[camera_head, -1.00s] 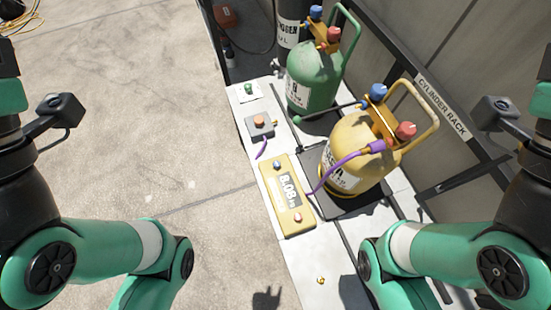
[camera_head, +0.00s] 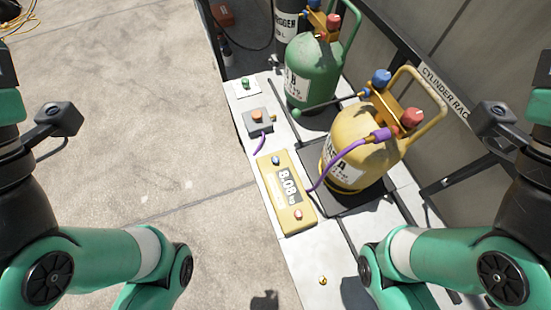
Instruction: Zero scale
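The yellow scale readout box (camera_head: 287,192) lies on the white bench top and its display reads 8.08 kg. It has a blue button (camera_head: 276,160) at its far end and a red-orange button (camera_head: 298,214) at its near end. A yellow cylinder (camera_head: 357,150) with blue and red valve knobs stands on the dark scale platform (camera_head: 366,196) to the right of the box. A purple hose runs from the cylinder's valve down past the box. Both my arms show at the sides, but neither gripper is in view.
A green cylinder (camera_head: 313,75) stands farther back. A grey box with an orange button (camera_head: 258,121) and a white plate with a green button (camera_head: 246,84) sit beyond the readout. A small brass fitting (camera_head: 323,281) lies on the near bench. A rack rail (camera_head: 443,88) runs behind the cylinders.

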